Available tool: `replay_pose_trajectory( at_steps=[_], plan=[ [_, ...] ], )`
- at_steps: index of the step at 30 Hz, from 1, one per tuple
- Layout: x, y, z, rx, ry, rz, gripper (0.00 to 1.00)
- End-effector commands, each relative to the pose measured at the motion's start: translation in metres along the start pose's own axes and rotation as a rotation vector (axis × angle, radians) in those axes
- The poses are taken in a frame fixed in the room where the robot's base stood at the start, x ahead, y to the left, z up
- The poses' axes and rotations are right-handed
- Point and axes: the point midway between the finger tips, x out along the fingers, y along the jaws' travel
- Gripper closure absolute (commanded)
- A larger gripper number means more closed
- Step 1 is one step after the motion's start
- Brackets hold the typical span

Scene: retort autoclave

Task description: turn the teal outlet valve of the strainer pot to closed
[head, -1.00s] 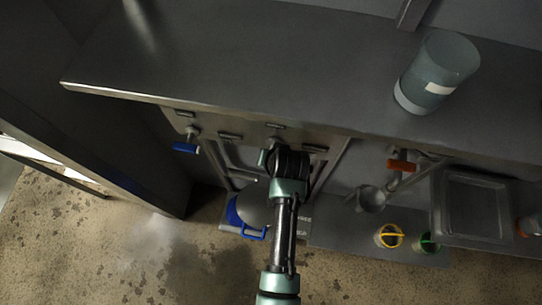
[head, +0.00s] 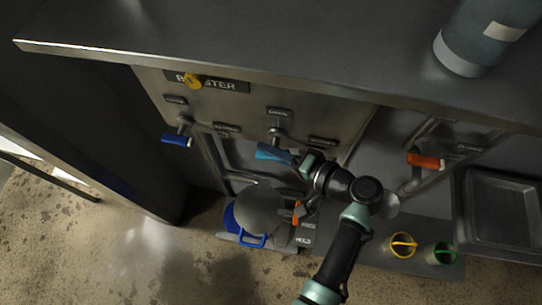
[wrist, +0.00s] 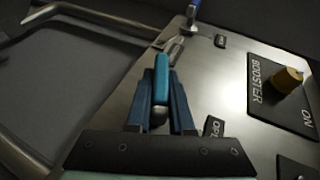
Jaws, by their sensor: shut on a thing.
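The teal outlet valve lever (head: 267,151) hangs from a stub on the front metal panel in the head view. It lies roughly crosswise there, below a small dark label. My gripper (head: 287,158) reaches it from the right and is shut on it. In the wrist view the teal lever (wrist: 171,88) stands between the two dark blue fingers of my gripper (wrist: 163,95), lengthwise along them. Part of the lever is hidden by the fingers. Small label plates (wrist: 214,127) sit beside it, their wording hard to read.
A blue lever (head: 177,140) is on the same panel to the left. A yellow knob (head: 193,81) sits on the BOOSTER plate above. An orange lever (head: 426,161) is at the right. A blue-handled round vessel (head: 257,212) stands below. A large cylinder (head: 478,38) is on the top surface.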

Motion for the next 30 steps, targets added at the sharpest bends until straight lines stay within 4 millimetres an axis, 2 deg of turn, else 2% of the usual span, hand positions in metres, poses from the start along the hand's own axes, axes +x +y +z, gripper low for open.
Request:
replay_pose_trajectory(
  at_steps=[1,15,30],
  plan=[
    [0.0023,0.0075,0.0009,0.017,0.0,-0.039,1.0],
    [0.0012,0.0016,0.0012,0.129,-0.003,-0.308,1.0],
    [0.0001,-0.0024,0.001,0.153,-0.003,-0.365,1.0]
  ],
)
